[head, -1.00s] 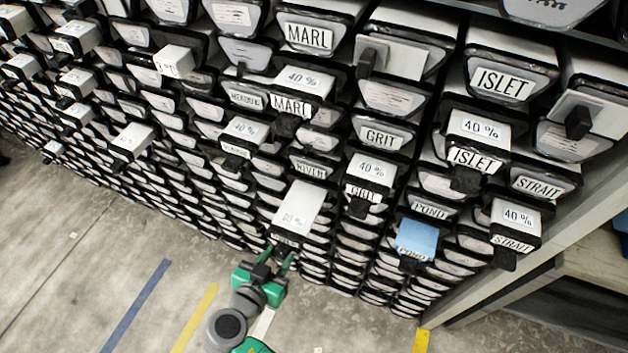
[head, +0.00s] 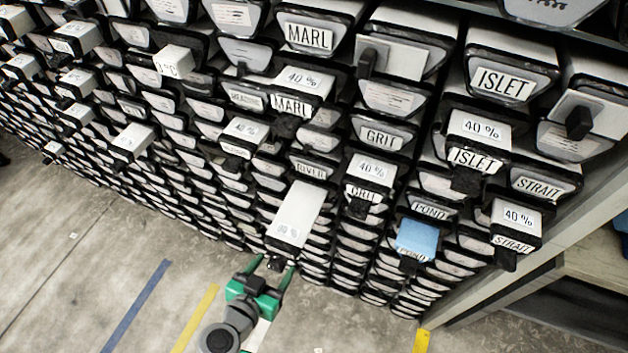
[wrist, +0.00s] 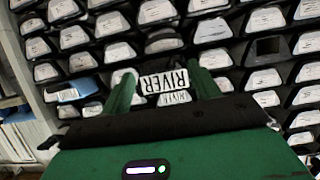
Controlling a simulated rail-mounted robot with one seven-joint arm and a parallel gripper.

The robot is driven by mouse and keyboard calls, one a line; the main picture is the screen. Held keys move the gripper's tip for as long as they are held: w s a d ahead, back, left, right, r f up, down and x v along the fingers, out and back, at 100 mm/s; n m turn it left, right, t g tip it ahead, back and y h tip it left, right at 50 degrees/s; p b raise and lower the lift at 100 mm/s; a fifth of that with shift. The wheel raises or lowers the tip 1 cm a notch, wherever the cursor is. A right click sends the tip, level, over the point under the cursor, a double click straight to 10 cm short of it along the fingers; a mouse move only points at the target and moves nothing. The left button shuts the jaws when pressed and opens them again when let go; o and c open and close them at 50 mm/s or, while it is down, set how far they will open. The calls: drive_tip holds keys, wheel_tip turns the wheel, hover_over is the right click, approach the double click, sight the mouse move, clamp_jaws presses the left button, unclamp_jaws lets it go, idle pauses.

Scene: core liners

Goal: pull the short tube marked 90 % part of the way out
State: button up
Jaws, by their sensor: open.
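The short tube (head: 297,215) sticks well out of the rack at lower centre in the head view. Its white top carries a faint mark that I cannot read surely. A dark knob (head: 275,265) is on its front end. In the wrist view its front label (wrist: 163,82) reads RIVER, upside down. My gripper (head: 272,270) is open just in front of the tube's end. Its green fingers stand apart on either side of the knob in the head view, and on either side of the label in the wrist view (wrist: 162,92). I cannot tell whether they touch anything.
Other short tubes jut out, marked 40 %: GRIT (head: 371,172), MARL (head: 300,85), ISLET (head: 478,130) and STRAIT (head: 516,220). A blue-topped POND tube (head: 416,238) juts out to the right. Open floor (head: 120,260) lies in front of the rack.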

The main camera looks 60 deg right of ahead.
drive_tip(key=p+v, duration=0.1)
drive_tip(key=v, duration=0.6)
drive_tip(key=shift+a+r, duration=0.15)
drive_tip(key=shift+a, duration=0.1)
drive_tip(key=w+a+r+n+t+y, duration=0.2)
drive_tip(key=w+r+n+t, duration=0.15)
drive_tip(key=w+r, duration=0.4)
drive_tip(key=w+a+r+n+t+y, duration=0.25)
drive_tip(key=w+r+t, duration=0.25)
drive_tip(key=r, duration=0.6)
drive_tip(key=a+r+n+t+y, duration=0.1)
drive_tip(key=a+r+n+t, duration=0.15)
drive_tip(key=r, duration=0.45)
drive_tip(key=a+r+n+t+y, duration=0.1)
drive_tip(key=a+r+t+y, duration=0.15)
drive_tip(key=r, duration=0.45)
drive_tip(key=s+a+r+n+t+y+p, duration=0.1)
drive_tip(key=s+a+r+n+t+y, duration=0.2)
drive_tip(key=r, duration=0.6)
drive_tip(key=s+r+n+t+p, duration=0.1)
drive_tip(key=s+r+n+t, duration=0.3)
drive_tip(key=r, duration=0.6)
drive_tip(key=s+a+r+t+y+p, duration=0.25)
drive_tip(key=s+r, duration=0.25)
drive_tip(key=r, duration=0.4)
wheel_tip(320, 180, up, 30)
drive_tip(key=p, duration=3)
drive_tip(key=shift+d, duration=0.3)
